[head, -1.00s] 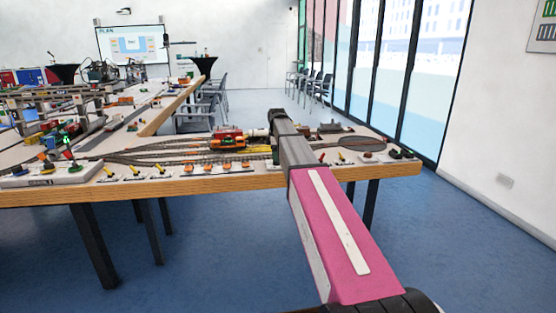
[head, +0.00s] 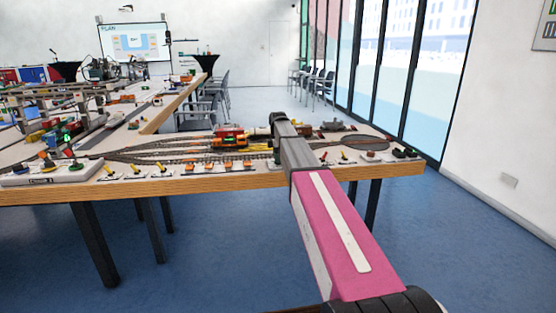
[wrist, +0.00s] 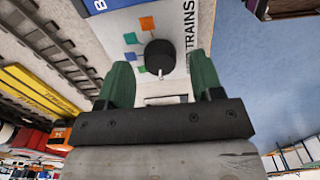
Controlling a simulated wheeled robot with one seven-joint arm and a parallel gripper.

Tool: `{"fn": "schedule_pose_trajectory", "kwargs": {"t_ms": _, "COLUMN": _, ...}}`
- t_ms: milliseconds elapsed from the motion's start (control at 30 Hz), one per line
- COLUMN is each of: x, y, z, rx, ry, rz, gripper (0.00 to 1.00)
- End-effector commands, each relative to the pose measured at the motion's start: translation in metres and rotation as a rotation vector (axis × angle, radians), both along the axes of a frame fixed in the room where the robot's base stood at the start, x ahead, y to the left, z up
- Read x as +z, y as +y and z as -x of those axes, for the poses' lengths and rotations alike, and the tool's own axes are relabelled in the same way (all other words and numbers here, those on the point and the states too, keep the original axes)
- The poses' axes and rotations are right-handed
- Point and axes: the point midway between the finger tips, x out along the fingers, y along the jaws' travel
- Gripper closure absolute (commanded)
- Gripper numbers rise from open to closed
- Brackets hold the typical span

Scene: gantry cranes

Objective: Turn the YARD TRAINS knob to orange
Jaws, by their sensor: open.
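In the wrist view a black round knob (wrist: 160,55) sits on a pale panel (wrist: 112,22) beside the printed word TRAINS. A white mark on the knob lies at its lower side in the picture. An orange patch (wrist: 147,23) is above the knob, a green patch (wrist: 130,38) up and left, a blue patch (wrist: 130,57) to its left. My gripper (wrist: 162,68) is open, its green fingers on either side of the knob with gaps showing. I cannot tell how far above the panel the fingertips are. In the head view my arm hides the gripper and the knob.
The wooden table (head: 240,181) carries model tracks, a red and orange train (head: 229,137) and several small levers along its front edge. In the wrist view a yellow strip (wrist: 40,90) and rails lie left of the panel. Blue floor is open right of the table.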

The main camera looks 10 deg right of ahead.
Motion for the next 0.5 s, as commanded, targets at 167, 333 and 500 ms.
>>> {"fn": "schedule_pose_trajectory", "kwargs": {"t_ms": 167, "x": -0.0109, "y": 0.0000, "z": 0.0001, "rx": 0.000, "ry": 0.000, "rz": 0.000, "gripper": 0.40}}
{"fn": "schedule_pose_trajectory", "kwargs": {"t_ms": 333, "x": -0.0126, "y": 0.0000, "z": -0.0001, "rx": 0.000, "ry": -0.001, "rz": 0.000, "gripper": 0.40}}
{"fn": "schedule_pose_trajectory", "kwargs": {"t_ms": 500, "x": -0.0125, "y": 0.0000, "z": -0.0001, "rx": 0.000, "ry": -0.001, "rz": 0.000, "gripper": 0.53}}
